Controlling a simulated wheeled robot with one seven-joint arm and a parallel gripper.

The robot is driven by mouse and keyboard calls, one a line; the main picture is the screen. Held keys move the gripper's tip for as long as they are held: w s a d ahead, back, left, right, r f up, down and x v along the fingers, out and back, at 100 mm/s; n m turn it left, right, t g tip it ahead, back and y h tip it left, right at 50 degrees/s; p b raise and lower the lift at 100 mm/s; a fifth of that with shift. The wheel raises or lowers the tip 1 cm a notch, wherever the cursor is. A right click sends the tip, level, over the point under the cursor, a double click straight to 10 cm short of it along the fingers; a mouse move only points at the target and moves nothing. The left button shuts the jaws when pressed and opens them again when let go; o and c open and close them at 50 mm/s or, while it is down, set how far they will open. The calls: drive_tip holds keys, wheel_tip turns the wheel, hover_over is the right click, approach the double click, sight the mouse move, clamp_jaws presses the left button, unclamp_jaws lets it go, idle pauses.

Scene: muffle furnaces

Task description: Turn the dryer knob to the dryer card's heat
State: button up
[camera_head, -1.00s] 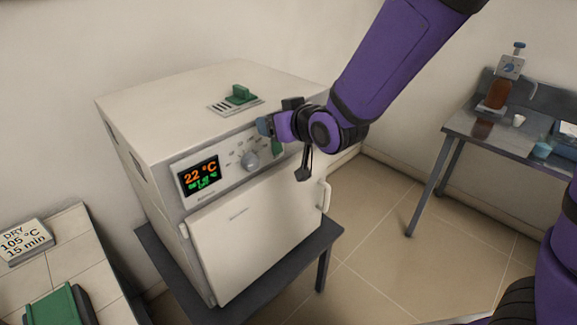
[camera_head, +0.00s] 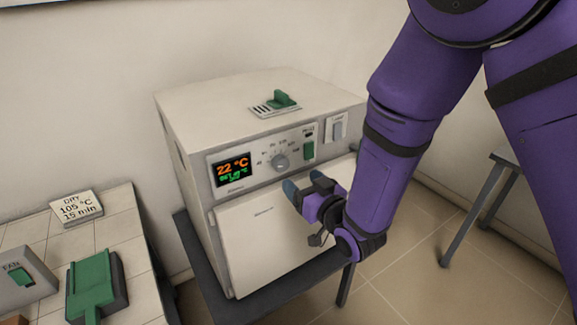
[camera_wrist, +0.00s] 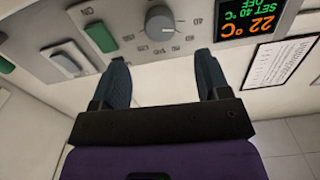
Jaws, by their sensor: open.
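The dryer (camera_head: 265,240) is a cream box with a closed door on a dark stand. Its round grey knob (camera_head: 281,162) sits on the front panel, ringed by small marks; it also shows in the wrist view (camera_wrist: 160,22). The display (camera_head: 232,169) reads 22 °C in orange, with a green line that reads SET 40 °C OFF in the wrist view. The dryer card (camera_head: 76,208) reads DRY 105 °C 15 min. My gripper (camera_head: 304,184) is open and empty, below and right of the knob, apart from it. In the wrist view its two fingers point towards the panel.
A green rocker switch (camera_head: 309,150) and a pale switch (camera_head: 337,129) sit right of the knob. A green slider (camera_head: 283,99) is on the dryer's top. A FAN switch box (camera_head: 22,278) and a green tray-like piece (camera_head: 95,282) lie on the tiled counter.

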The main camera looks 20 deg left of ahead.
sight(284, 165)
drive_tip(key=x, duration=0.8)
drive_tip(key=shift+w+a, duration=0.15)
drive_tip(key=shift+c, duration=0.2)
drive_tip(key=c, duration=0.9)
